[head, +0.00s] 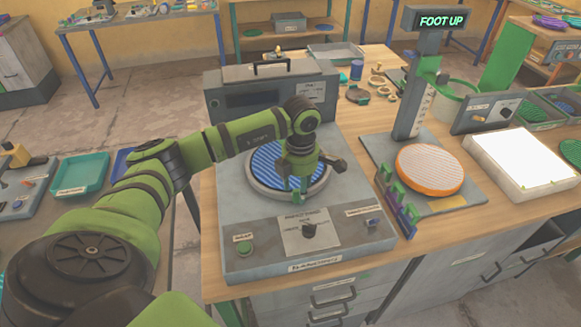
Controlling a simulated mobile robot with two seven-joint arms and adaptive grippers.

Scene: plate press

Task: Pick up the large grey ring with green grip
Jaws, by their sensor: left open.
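The large grey ring (257,188) lies flat on the grey press machine (238,214), around a blue striped disc (268,158). My left gripper (301,180) reaches in from the left and hangs over the ring and disc, fingers pointing down. It is open. A small green part shows at its fingertips near the ring's front edge; I cannot tell whether this is the ring's green grip or part of the gripper. The gripper hides part of the disc and the ring's right side. I cannot tell whether a finger touches the ring. My right gripper is not in view.
A raised box is behind the ring.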

